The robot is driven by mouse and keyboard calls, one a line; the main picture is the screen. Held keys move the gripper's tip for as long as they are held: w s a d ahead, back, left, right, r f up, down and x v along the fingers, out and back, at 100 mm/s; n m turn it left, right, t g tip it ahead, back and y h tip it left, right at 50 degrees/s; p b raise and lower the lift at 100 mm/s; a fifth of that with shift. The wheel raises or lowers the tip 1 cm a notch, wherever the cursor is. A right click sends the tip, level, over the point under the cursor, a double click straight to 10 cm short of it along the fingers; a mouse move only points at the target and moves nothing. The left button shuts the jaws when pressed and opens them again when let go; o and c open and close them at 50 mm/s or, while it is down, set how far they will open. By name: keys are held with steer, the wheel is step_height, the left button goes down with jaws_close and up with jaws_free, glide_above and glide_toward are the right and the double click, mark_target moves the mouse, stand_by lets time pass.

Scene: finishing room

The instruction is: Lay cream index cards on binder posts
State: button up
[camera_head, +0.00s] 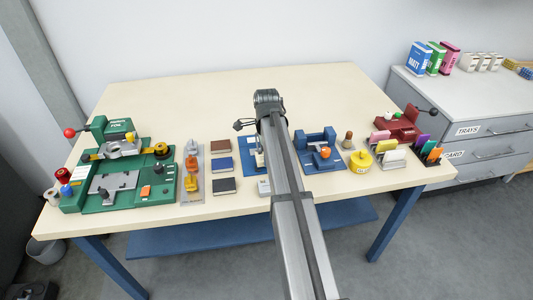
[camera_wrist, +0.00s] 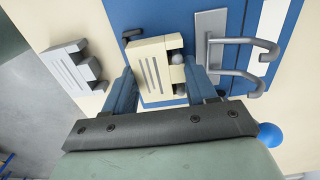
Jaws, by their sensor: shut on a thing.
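In the wrist view my gripper (camera_wrist: 160,70) has its two blue fingers on either side of a cream block-like piece (camera_wrist: 151,62) with dark slots in its face. It appears closed on this piece, over a blue base (camera_wrist: 132,14). I cannot tell whether the piece is cream index cards, or whether it touches the base. Right of it, a grey plate (camera_wrist: 210,28) carries two curved grey metal posts (camera_wrist: 250,82).
A grey slotted block (camera_wrist: 75,66) lies left of the gripper. The head view shows a green fixture (camera_head: 122,185), small books (camera_head: 222,165), a blue fixture (camera_head: 317,140), a yellow round container (camera_head: 360,162) and coloured cards (camera_head: 432,154) at right. The table's back is clear.

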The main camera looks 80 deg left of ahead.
steer(key=shift+f, duration=0.6)
stand_by(0.3)
steer(key=o, duration=0.7)
steer(key=shift+r, duration=0.1)
step_height(320, 180, up, 11)
stand_by(1.1)
stand_by(0.5)
